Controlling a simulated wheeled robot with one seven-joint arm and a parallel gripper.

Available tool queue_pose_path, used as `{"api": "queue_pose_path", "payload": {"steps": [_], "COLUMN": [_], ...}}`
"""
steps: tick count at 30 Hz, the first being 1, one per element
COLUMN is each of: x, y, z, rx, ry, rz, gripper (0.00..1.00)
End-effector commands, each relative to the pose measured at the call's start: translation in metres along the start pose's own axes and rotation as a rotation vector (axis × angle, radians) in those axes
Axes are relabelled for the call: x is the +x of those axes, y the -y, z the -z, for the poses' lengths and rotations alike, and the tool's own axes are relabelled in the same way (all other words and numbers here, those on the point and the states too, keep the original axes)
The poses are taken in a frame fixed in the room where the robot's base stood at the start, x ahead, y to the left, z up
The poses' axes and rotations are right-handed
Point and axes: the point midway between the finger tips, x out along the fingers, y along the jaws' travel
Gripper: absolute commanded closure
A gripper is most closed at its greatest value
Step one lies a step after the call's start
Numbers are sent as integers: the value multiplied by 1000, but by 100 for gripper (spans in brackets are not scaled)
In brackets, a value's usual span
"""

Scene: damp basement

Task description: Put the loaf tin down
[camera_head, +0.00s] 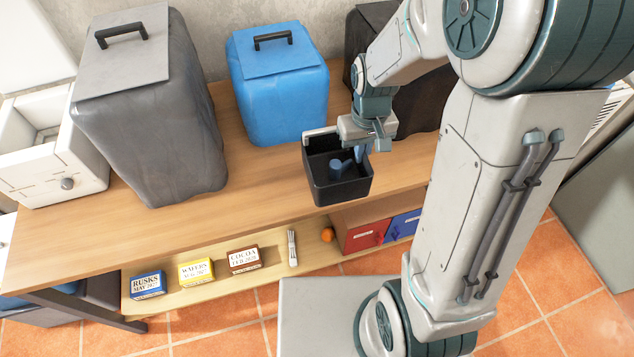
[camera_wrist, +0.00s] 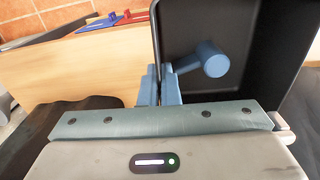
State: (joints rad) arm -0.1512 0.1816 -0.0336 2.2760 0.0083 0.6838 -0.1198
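The loaf tin (camera_head: 337,190) is a black, open, rectangular tin near the front edge of the wooden table in the head view. My gripper (camera_head: 360,153) is at its back right side. In the wrist view, my gripper (camera_wrist: 157,88) has its blue fingers on either side of the wall of the loaf tin (camera_wrist: 275,50), shut on it. A blue round-ended object (camera_wrist: 205,60) shows inside the tin. The tin looks upright, its near side overlapping the table edge in the picture. I cannot tell whether its base touches the tabletop; the underside is hidden.
The wooden table (camera_head: 255,185) has free room left of the tin. The lower shelf holds small boxes (camera_head: 197,272), an orange ball (camera_head: 327,235) and red (camera_head: 366,235) and blue drawers (camera_head: 403,225).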

Motion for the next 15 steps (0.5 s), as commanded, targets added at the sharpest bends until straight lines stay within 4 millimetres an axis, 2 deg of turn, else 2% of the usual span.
{"api": "queue_pose_path", "payload": {"steps": [3, 8, 11, 15], "x": [4, 3, 6, 18], "y": [7, 10, 10, 12], "z": [-12, -19, -13, 8], "rx": [-32, -48, -50, -50], "ry": [-4, -1, 1, 3], "rz": [1, 2, 2, 3], "gripper": [100, 100, 100, 100]}}
